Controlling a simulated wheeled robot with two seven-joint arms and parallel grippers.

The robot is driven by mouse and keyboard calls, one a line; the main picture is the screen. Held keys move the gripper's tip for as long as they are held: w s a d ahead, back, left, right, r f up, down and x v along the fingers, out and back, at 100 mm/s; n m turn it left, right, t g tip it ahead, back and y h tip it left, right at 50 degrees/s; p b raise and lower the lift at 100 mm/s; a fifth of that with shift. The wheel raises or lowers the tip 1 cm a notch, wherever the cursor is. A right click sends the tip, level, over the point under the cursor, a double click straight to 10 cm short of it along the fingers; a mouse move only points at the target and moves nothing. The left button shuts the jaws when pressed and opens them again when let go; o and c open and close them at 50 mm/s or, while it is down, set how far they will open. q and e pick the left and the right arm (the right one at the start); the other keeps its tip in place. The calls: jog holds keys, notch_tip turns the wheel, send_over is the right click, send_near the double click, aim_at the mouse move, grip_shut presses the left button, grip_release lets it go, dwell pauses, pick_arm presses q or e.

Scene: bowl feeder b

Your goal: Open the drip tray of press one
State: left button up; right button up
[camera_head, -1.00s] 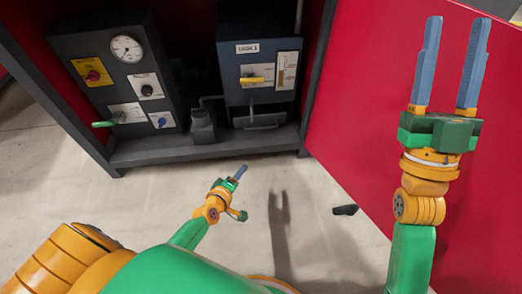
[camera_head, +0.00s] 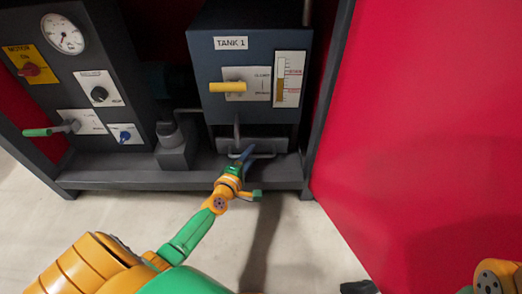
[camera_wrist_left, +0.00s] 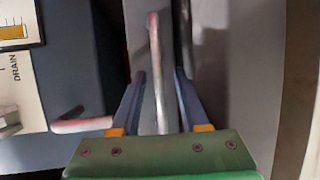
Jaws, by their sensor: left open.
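The label above the drip tray reads TANK 1. The grey drip tray (camera_head: 274,144) sits low under the blue-grey tank (camera_head: 222,62), at the cabinet floor. It looks shut. Its bar handle (camera_head: 264,156) runs across the front, and in the wrist view the handle (camera_wrist_left: 159,100) stands between my fingers. My left gripper (camera_head: 246,153) is open at the tray front, its fingers on either side of the handle in the wrist view (camera_wrist_left: 159,76). I cannot tell whether they touch it. In the head view my gripper hides part of the tray and handle. My right gripper is out of view.
A yellow lever (camera_head: 227,87) and a gauge strip (camera_head: 289,79) are on the tank front. A dark control panel (camera_head: 84,72) with dials and a green-handled lever (camera_head: 38,132) stands left. The red door (camera_head: 420,110) stands to the right. The floor in front is open.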

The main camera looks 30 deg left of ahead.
pick_arm(q)
jog(key=shift+w+f, duration=0.15)
jog(key=shift+w, duration=0.15)
jog(key=shift+s, duration=0.15)
grip_shut()
dwell(1.0)
